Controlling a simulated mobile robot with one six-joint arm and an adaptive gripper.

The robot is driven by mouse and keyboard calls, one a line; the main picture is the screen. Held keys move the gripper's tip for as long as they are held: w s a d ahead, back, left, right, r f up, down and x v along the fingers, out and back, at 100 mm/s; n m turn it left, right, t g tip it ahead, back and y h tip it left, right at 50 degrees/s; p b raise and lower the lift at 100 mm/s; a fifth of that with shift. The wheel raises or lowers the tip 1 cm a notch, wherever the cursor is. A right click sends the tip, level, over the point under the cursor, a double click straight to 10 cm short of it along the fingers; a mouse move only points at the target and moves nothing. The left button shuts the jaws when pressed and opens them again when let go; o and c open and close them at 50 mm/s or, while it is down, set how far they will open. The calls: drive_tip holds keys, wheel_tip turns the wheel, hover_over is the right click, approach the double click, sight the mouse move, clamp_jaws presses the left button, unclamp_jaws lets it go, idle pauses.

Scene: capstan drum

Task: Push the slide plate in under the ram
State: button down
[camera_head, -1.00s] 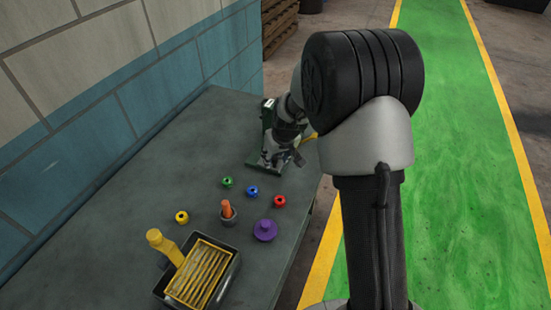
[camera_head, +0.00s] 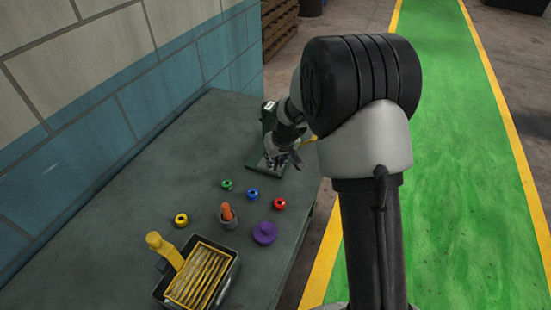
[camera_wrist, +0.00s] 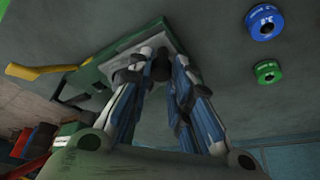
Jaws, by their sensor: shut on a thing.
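The green press (camera_head: 268,112) stands at the far right end of the grey bench, mostly hidden behind my arm. Its base (camera_head: 257,160) shows below my gripper. In the wrist view, a pale grey plate (camera_wrist: 148,38), which looks like the slide plate, lies by the green press body (camera_wrist: 92,76). My gripper (camera_wrist: 161,66) is shut on a small dark knob (camera_wrist: 161,70) at the plate's edge. In the head view, my gripper (camera_head: 279,160) is low at the press. The ram cannot be made out, so how far under it the plate sits is hidden.
A yellow lever (camera_wrist: 35,72) sticks out from the press. The left bench is clear.

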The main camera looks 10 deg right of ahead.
idle(0.3)
drive_tip(key=w+d, duration=0.1)
drive_tip(key=w, duration=0.1)
drive_tip(key=w+d, duration=0.1)
drive_tip(key=w, duration=0.1)
drive_tip(key=shift+d, duration=0.4)
drive_tip(key=shift+s, duration=0.1)
drive_tip(key=c, duration=1.5)
unclamp_jaws()
drive_tip(key=shift+o, duration=0.2)
drive_tip(key=shift+r, duration=0.15)
drive_tip(key=v, duration=1.1)
drive_tip(key=shift+s+r, duration=0.25)
drive_tip(key=shift+r, duration=0.05)
drive_tip(key=shift+c, duration=0.3)
